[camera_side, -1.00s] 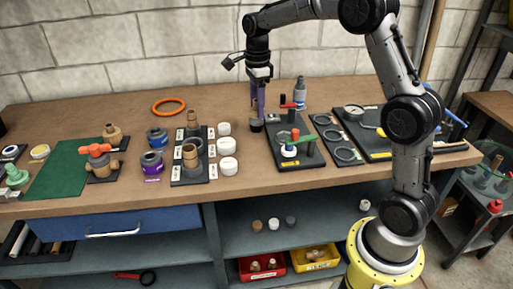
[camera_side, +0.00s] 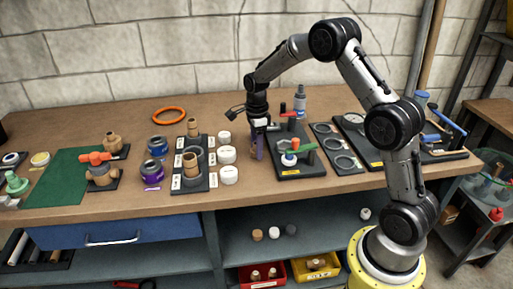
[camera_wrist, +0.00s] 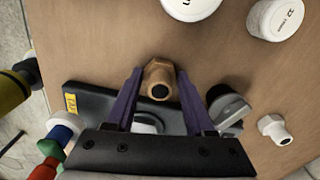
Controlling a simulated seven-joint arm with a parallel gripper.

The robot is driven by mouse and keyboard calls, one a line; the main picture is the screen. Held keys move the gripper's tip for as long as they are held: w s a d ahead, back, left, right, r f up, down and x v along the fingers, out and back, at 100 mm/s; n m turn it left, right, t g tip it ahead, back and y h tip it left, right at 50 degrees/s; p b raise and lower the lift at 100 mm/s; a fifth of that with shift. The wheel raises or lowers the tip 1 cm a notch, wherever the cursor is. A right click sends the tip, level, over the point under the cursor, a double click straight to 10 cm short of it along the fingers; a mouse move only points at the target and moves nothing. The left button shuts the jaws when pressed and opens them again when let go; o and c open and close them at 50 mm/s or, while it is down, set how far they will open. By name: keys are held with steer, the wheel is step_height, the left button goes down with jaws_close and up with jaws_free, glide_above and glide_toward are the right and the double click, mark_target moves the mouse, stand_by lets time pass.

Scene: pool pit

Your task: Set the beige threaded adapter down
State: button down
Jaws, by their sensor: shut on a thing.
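My gripper (camera_side: 257,150), with purple fingers, points down just left of the black valve board. In the wrist view my gripper (camera_wrist: 159,76) is shut on the beige threaded adapter (camera_wrist: 158,79), a brown-beige hex piece with a dark bore, held between the fingertips. In the side view the adapter is mostly hidden by the fingers. It is low over the wooden bench (camera_side: 232,196), near the board's edge; I cannot tell whether it touches the surface.
The valve board (camera_side: 302,171) with red and green handles stands close on the right. White tubs (camera_side: 228,174) and a black board with brown fittings (camera_side: 193,182) are to the left. The wrist view also shows a pale fitting (camera_wrist: 275,129) and a grey piece (camera_wrist: 229,107) nearby. Bare bench lies in front.

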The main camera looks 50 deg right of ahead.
steer(key=shift+f, duration=0.35)
steer(key=shift+c, duration=1.3)
jaws_free()
